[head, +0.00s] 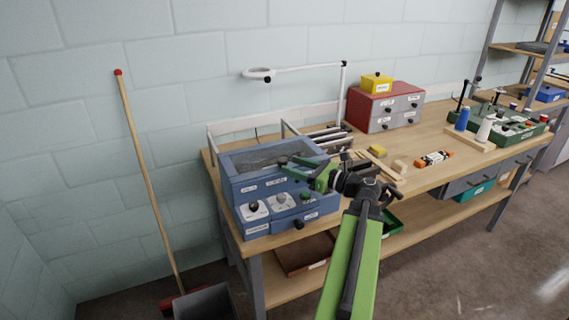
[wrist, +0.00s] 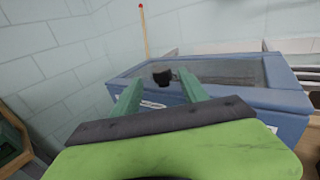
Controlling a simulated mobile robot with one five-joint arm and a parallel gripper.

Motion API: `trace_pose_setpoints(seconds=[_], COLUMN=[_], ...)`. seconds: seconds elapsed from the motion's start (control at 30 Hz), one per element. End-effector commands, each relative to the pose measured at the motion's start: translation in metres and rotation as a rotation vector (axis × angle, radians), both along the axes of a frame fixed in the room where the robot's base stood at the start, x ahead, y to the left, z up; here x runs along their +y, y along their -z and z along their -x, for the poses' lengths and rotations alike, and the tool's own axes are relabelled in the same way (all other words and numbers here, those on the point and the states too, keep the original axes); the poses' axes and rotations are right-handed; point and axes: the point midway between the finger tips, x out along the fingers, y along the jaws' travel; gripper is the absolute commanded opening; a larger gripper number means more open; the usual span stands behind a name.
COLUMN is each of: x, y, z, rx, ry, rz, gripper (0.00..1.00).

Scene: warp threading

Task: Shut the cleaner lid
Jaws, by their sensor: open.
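The cleaner (head: 236,185) is a blue box at the left end of the bench. Its blue-framed lid (head: 225,160) with a dark see-through window lies over the top, nearly flat; I cannot tell whether it sits fully down.
The cleaner's front has knobs and a small drawer (head: 300,218). A metal frame (head: 285,130) stands behind it. A ring lamp arm (head: 300,69) hangs above. A red and grey drawer cabinet (head: 385,108) stands further right. A broom (head: 150,180) leans on the wall at left.

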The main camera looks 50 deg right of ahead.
Motion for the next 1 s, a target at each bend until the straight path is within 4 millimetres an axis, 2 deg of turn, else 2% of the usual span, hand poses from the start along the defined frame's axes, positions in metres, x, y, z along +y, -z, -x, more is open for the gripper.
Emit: trace_pose_setpoints(seconds=[0.03,0.2,0.3,0.43,0.6,1.0], x=[-0.003,-0.014,-0.020,-0.024,-0.027,-0.027], y=[0.000,0.000,0.000,0.000,0.000,0.000], z=[0.016,0.063,0.088,0.112,0.126,0.127], rx=[0.000,0.000,0.000,0.000,0.000,0.000], ry=[0.005,0.005,0.004,0.003,0.001,0.000], rz=[0.000,0.000,0.000,0.000,0.000,0.000], gripper=[0.51,0.51,0.51,0.51,0.51,0.51])
